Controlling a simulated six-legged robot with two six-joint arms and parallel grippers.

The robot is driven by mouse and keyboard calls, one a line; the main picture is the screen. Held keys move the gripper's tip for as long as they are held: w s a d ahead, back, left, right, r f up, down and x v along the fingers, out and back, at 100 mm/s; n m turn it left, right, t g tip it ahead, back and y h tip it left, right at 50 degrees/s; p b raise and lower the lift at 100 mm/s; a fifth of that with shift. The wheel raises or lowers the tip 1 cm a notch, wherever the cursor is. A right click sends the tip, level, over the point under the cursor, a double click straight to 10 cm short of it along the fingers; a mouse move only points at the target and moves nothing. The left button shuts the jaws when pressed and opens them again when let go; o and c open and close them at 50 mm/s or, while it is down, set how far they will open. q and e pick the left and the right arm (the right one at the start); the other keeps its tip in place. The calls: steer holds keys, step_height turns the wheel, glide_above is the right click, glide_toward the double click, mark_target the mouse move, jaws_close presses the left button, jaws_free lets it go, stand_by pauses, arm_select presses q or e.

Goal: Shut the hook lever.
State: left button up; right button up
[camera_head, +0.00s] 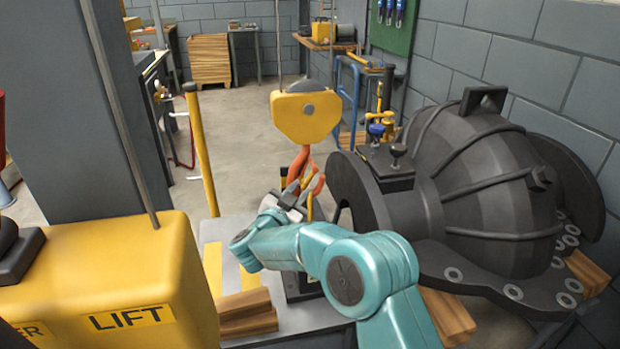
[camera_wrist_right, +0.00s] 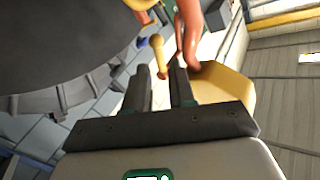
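The orange hook (camera_head: 301,165) hangs below a yellow hook block (camera_head: 305,115). My teal right arm reaches up to it, and my right gripper (camera_head: 291,196) is at the hook's lower part, partly covering it. In the right wrist view the two dark fingers of the gripper (camera_wrist_right: 160,82) stand apart. A yellow rod with a rounded end (camera_wrist_right: 158,48), which looks like the lever, shows between and beyond the fingertips. The orange hook (camera_wrist_right: 190,38) is just beyond the right-hand finger. Whether a finger touches the lever or hook I cannot tell. My left gripper is not in view.
A large dark ribbed casing (camera_head: 490,185) stands at the right on wooden blocks (camera_head: 447,318). A yellow box marked LIFT (camera_head: 130,265) fills the lower left. A yellow post (camera_head: 201,150) stands left of the hook. Open floor (camera_head: 245,120) lies behind.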

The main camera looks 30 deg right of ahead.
mark_target(308, 181)
steer(key=x, duration=0.7)
steer(key=shift+w+d, duration=0.25)
steer(key=shift+d, duration=0.1)
jaws_close()
